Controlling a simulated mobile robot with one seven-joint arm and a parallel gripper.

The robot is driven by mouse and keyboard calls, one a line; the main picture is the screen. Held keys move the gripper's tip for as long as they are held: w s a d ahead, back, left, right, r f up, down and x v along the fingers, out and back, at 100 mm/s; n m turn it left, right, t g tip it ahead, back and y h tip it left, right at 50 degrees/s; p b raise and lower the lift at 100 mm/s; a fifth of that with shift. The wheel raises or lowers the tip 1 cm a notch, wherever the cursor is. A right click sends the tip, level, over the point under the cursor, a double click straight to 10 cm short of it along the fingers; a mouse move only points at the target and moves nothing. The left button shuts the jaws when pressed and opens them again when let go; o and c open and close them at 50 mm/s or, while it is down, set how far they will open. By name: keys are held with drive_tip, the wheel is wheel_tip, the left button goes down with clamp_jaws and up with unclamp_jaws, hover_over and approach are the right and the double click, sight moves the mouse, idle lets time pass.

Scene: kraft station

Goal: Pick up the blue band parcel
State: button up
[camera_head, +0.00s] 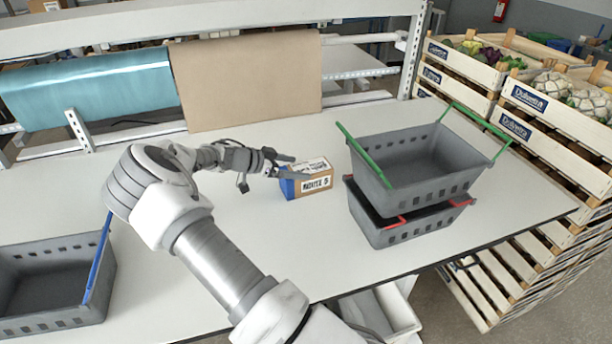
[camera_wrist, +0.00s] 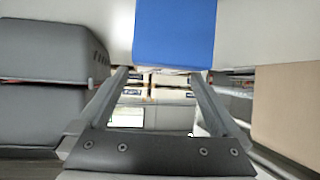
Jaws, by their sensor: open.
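The blue band parcel (camera_head: 311,181) stands on the white table, a small brown cardboard box with a blue end on its left and a printed label. In the wrist view its blue face (camera_wrist: 174,33) fills the top middle. My gripper (camera_head: 287,165) is at the parcel's left, blue end. In the wrist view my gripper (camera_wrist: 158,75) is open, its two fingers spread with nothing between them. The fingertips reach close to the lower edge of the blue face; I cannot tell whether they touch it.
Two stacked grey baskets (camera_head: 415,165), the upper green-handled, stand right of the parcel. A grey basket with a blue handle (camera_head: 102,262) is at the left. Rolls of teal (camera_head: 90,85) and brown paper (camera_head: 245,80) hang behind. Vegetable crates (camera_head: 545,120) stand beyond the table's right edge.

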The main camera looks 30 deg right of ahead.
drive_tip(key=shift+x, duration=1.05)
drive_tip(key=c, duration=1.4)
drive_tip(key=shift+r, duration=0.1)
